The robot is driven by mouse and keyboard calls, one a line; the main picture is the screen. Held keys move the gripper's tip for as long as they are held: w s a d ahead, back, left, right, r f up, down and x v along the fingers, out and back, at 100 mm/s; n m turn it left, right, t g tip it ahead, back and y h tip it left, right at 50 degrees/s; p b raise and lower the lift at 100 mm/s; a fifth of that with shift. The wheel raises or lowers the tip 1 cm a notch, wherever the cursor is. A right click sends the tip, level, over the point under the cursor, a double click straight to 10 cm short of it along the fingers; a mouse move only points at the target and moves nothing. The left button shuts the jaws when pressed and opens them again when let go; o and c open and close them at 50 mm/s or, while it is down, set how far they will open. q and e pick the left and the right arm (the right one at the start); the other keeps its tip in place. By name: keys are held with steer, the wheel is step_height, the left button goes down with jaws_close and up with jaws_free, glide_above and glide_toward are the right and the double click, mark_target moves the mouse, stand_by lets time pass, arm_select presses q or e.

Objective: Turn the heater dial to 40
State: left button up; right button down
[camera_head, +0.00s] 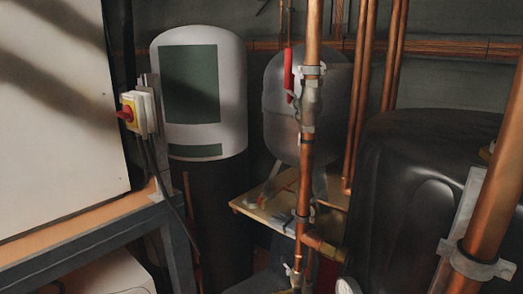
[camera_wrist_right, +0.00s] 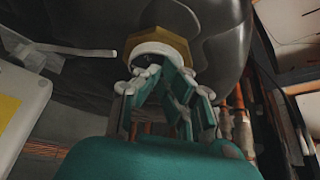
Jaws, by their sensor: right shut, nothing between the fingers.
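My right gripper (camera_wrist_right: 164,72) shows in the right wrist view, with teal links and pale fingertips. It is shut and empty. Its tips are just below a round fitting (camera_wrist_right: 158,50) with a brass-coloured rim and a white ring, on the underside of a dark bulky body (camera_wrist_right: 215,25). The tips overlap the fitting's lower edge in the picture; I cannot tell whether they touch. This fitting may be the heater dial, but no numbers or pointer are readable. Neither gripper shows in the head view.
In the head view, a red knob on a yellow switch box (camera_head: 128,112) is at the left. Copper pipes (camera_head: 308,170) stand before a grey tank (camera_head: 275,110). A black covered tank (camera_head: 400,190) fills the right. A pale box (camera_wrist_right: 20,110) is left of my right gripper.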

steer(key=shift+f, duration=0.2)
steer(key=shift+w+r, duration=0.1)
steer(key=shift+w, duration=0.2)
stand_by(0.8)
steer(key=shift+d, duration=0.2)
stand_by(0.5)
steer(key=shift+s, duration=0.3)
step_height(320, 180, up, 5)
steer(key=shift+d+f, duration=0.1)
steer(key=shift+f, duration=0.1)
steer(key=shift+r, duration=0.65)
steer(key=shift+f, duration=0.1)
